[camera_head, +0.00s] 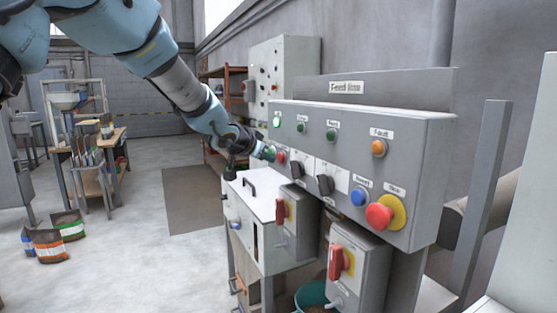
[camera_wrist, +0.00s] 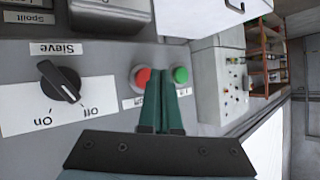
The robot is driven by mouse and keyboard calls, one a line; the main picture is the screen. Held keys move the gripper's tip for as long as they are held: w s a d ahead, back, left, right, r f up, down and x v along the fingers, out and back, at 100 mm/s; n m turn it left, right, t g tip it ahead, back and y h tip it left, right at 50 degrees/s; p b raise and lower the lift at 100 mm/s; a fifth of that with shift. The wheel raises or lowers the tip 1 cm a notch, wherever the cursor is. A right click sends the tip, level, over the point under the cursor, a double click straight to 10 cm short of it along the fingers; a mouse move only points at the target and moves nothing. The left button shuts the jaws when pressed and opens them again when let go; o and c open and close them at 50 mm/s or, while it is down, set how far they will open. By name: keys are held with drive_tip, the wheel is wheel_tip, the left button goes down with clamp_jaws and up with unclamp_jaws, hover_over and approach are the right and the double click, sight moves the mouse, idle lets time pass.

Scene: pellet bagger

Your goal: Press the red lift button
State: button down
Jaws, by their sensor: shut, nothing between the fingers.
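The small round red button (camera_wrist: 141,77) sits on the grey control panel (camera_head: 440,150), beside a small green button (camera_wrist: 180,75). In the head view the red button (camera_head: 281,156) shows just right of my fingertips. My gripper (camera_head: 264,152) is shut and empty, at the left end of the panel. I cannot tell whether the tips touch the panel.
A black Sieve knob (camera_wrist: 59,80) stands beside the red button. A blue button (camera_head: 360,196) and a red mushroom button (camera_head: 379,215) are at the panel's right. Red-handled switch boxes (camera_head: 341,263) jut out below.

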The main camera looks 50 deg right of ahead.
drive_tip(key=shift+s+d, duration=0.15)
drive_tip(key=shift+d, duration=0.25)
drive_tip(key=shift+s+d, duration=0.15)
drive_tip(key=shift+d, duration=0.15)
idle(0.5)
drive_tip(key=shift+a, duration=0.1)
drive_tip(key=shift+w+a, duration=0.3)
drive_tip(key=shift+a, duration=0.35)
drive_tip(key=shift+w+a+p, duration=0.35)
drive_tip(key=shift+a, duration=0.6)
drive_tip(key=shift+w+a+p, duration=0.35)
drive_tip(key=shift+a+p, duration=0.05)
drive_tip(key=shift+a, duration=0.5)
drive_tip(key=shift+w+a+p, duration=0.35)
drive_tip(key=shift+a, duration=0.6)
drive_tip(key=shift+w, duration=0.1)
